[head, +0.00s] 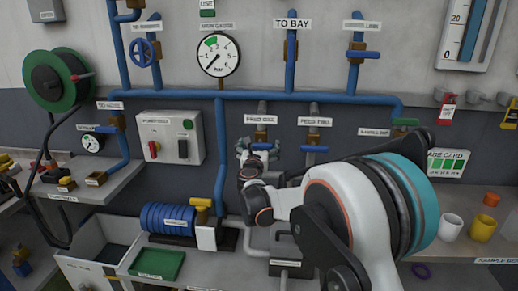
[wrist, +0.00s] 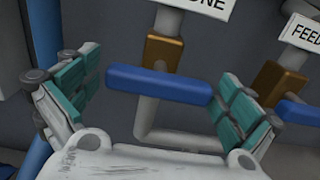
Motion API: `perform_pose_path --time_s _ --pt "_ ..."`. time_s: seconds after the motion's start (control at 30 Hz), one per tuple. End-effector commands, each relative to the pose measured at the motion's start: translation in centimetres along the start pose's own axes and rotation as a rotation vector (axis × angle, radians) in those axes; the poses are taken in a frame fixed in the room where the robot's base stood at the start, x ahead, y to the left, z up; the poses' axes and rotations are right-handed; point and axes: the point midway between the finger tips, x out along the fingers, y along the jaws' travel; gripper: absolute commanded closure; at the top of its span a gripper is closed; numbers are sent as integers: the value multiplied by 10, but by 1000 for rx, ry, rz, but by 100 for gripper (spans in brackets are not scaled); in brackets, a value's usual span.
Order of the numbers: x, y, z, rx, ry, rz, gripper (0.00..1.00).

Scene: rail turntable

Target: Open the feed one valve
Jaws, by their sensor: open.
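The feed one valve has a blue bar handle (head: 263,146) on a brass body under the plate reading FEED ONE (head: 261,119). The handle lies crosswise to its vertical grey pipe. In the wrist view the handle (wrist: 160,84) sits between the teal finger pads of my gripper (wrist: 160,72). The pads are spread wide near the two ends of the bar; the right pad looks very close, but I cannot tell if it touches. In the head view my gripper (head: 258,152) is at the valve, partly hidden by my wrist.
The neighbouring feed valve, with a similar blue handle (head: 314,149), is close to the right; its handle also shows in the wrist view (wrist: 297,112). A vertical blue pipe (head: 221,140) runs just left.

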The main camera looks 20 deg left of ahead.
Motion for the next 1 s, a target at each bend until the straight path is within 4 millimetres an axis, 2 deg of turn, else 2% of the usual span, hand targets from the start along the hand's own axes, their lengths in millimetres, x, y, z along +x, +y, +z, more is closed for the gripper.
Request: perform_pose_path --time_s 0.27,0.43,0.77,1.0 --pt "2 0 0 0 0 0 0" --pt "2 0 0 0 0 0 36" --pt "2 0 0 -16 0 0 38" --pt "2 0 1 -113 0 0 38"
